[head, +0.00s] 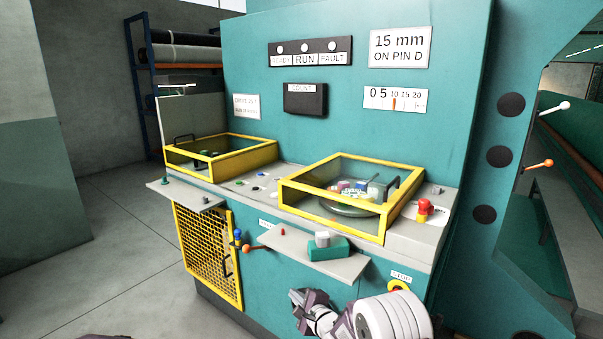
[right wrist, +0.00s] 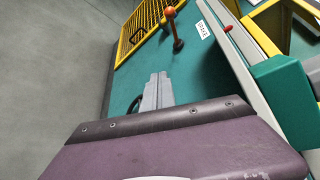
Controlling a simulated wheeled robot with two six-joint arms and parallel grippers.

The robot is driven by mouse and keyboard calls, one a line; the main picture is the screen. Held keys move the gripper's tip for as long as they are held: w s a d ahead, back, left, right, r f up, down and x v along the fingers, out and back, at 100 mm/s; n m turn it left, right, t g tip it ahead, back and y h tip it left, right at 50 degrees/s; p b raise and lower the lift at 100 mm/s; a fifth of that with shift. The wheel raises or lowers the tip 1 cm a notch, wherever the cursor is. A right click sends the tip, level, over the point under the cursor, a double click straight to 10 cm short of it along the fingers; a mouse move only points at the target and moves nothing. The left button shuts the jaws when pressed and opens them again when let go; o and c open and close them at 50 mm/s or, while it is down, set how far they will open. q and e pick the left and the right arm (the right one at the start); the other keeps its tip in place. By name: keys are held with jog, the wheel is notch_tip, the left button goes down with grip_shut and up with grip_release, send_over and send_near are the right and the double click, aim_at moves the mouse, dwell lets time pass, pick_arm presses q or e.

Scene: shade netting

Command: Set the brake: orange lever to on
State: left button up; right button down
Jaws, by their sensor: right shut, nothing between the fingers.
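An orange-knobbed lever (head: 248,248) sticks out from the teal machine front, below the shelf and right of the yellow mesh guard. In the right wrist view the orange lever (right wrist: 169,13) is beyond my fingertips, apart from them. A small label (right wrist: 203,30) beside it is too small to read. Another orange-tipped lever (head: 547,163) is on the machine's right side, below a white-tipped one. My right gripper (head: 294,296) is below the front shelf, its grey fingers (right wrist: 158,77) shut and empty, touching no lever.
A grey shelf (head: 280,252) with a green block (head: 328,249) juts out above my right gripper. The yellow mesh guard (head: 205,255) stands at the left, a blue knob (head: 238,234) at its edge. The floor at left is clear.

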jog(key=s+d+f+n+g+h, duration=0.1)
jog(key=s+d+n+g+h, duration=0.35)
jog(key=s+d+n, duration=0.55)
jog(key=s+d+n+g+h, duration=0.1)
jog(key=s+d+n+g, duration=0.25)
jog(key=s, duration=0.75)
jog(key=s+d+n+g+h, duration=0.1)
jog(key=s+d+n+g, duration=0.3)
jog(key=s, duration=0.7)
pick_arm(q)
notch_tip(320, 180, up, 17)
jog(key=p, duration=1.7)
jog(key=shift+w+a, duration=0.25)
jog(key=shift+w, duration=0.2)
pick_arm(e)
notch_tip(320, 180, up, 16)
jog(key=s+d, duration=0.1)
jog(key=s, duration=0.1)
jog(key=shift+d, duration=0.2)
pick_arm(q)
jog(key=shift+f, duration=0.1)
